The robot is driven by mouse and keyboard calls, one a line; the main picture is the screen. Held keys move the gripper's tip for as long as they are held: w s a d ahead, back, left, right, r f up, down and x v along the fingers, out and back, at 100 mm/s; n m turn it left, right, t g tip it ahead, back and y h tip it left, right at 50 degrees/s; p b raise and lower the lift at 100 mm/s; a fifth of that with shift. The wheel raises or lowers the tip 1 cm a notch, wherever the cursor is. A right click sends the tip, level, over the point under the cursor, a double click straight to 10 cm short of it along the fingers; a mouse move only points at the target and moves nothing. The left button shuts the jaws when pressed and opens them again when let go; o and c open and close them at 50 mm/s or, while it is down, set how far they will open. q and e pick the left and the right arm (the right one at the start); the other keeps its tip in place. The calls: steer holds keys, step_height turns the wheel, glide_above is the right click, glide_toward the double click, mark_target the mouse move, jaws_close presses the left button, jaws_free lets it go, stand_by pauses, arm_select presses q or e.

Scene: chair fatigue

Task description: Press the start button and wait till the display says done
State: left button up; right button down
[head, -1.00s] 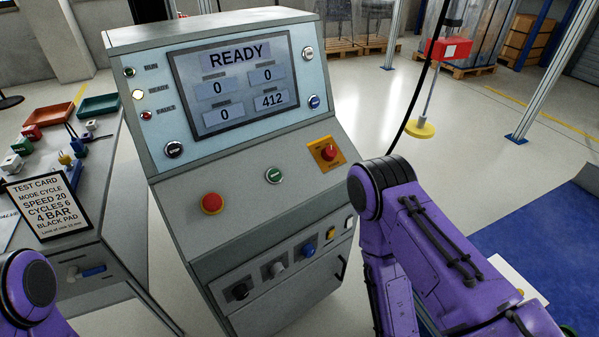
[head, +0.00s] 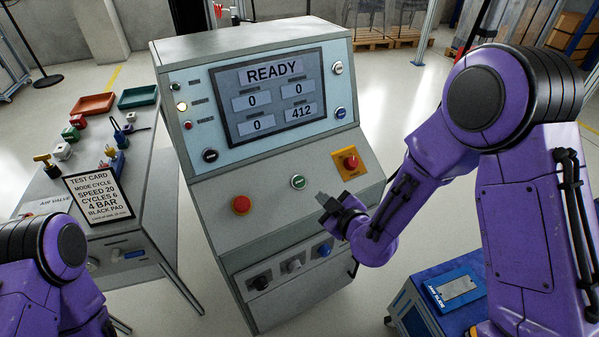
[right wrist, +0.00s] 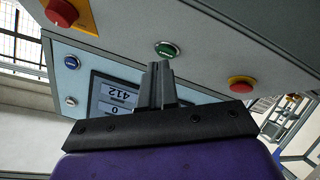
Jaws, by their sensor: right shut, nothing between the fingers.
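The control cabinet's display (head: 268,96) reads READY, with 0, 0, 0 and 412 in its fields. The green start button (head: 298,182) sits on the sloped panel, between a red mushroom button (head: 241,205) and a red knob on a yellow plate (head: 350,163). My right gripper (head: 322,198) is shut and empty, just below and right of the green button, and apart from it as far as I can tell. In the right wrist view the green button (right wrist: 166,49) shows just beyond the closed fingertips (right wrist: 160,66). My left gripper is out of view; only its arm shows.
A bench at left holds a test card (head: 98,196), a red tray (head: 92,104), a green tray (head: 137,97) and small coloured parts. A lower row of knobs (head: 294,265) is on the cabinet front. A blue cart (head: 440,300) stands at lower right.

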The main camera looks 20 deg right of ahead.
mark_target(299, 182)
step_height(299, 182, up, 8)
steer(key=w+a+n+t+y, duration=0.1)
steer(key=w+a+n, duration=0.1)
steer(key=n, duration=0.1)
steer(key=shift+w+p, duration=0.3)
steer(key=shift+p, duration=0.1)
steer(key=w+f+b, duration=0.1)
steer(key=f, duration=0.1)
steer(key=w+f+b, duration=0.1)
steer(key=f+b, duration=0.1)
steer(key=w+f+b, duration=0.1)
steer(key=f+b, duration=0.1)
steer(key=shift+w+a+f, duration=0.2)
steer(key=shift+w+a, duration=0.1)
steer(key=shift+a, duration=0.05)
steer(key=shift+w+a+f+b, duration=0.15)
steer(key=shift+w+f+b, duration=0.35)
steer(key=shift+b, duration=0.05)
stand_by(0.8)
steer(key=shift+w+f+b, duration=0.25)
steer(key=shift+f+b, duration=0.05)
steer(key=shift+f, duration=0.05)
